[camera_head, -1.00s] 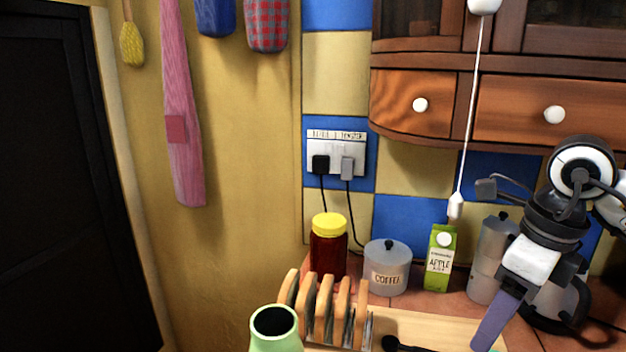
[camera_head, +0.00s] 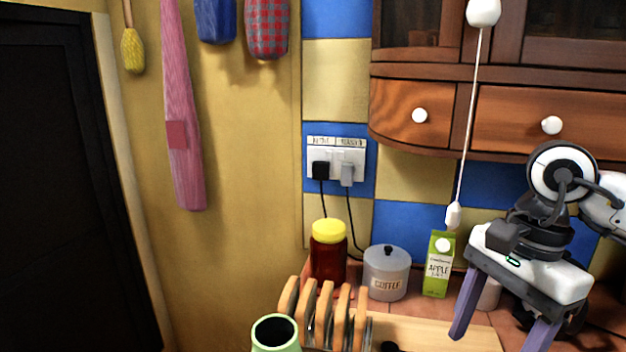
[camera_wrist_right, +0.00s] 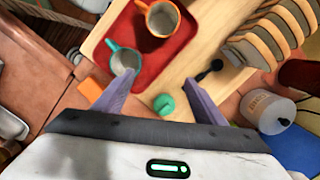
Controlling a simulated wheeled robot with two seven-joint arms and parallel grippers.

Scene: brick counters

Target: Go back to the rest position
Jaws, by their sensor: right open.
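My right gripper (camera_head: 505,332) hangs at the right of the head view, its two purple fingers apart and pointing down, with nothing between them. In the right wrist view its fingers (camera_wrist_right: 155,98) spread over the counter, near a red tray (camera_wrist_right: 170,68) with a teal-handled mug (camera_wrist_right: 123,60) and an orange-handled mug (camera_wrist_right: 160,17). A small green round thing (camera_wrist_right: 163,104) shows between the fingers, lower down on the board. My left gripper is not in view.
A toast rack (camera_head: 328,310), green vessel (camera_head: 275,333), yellow-lidded jar (camera_head: 328,250), coffee canister (camera_head: 386,272) and apple juice carton (camera_head: 439,264) stand on the counter. A pull cord (camera_head: 467,130) hangs left of my right arm. Cabinets (camera_head: 500,115) overhang the back.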

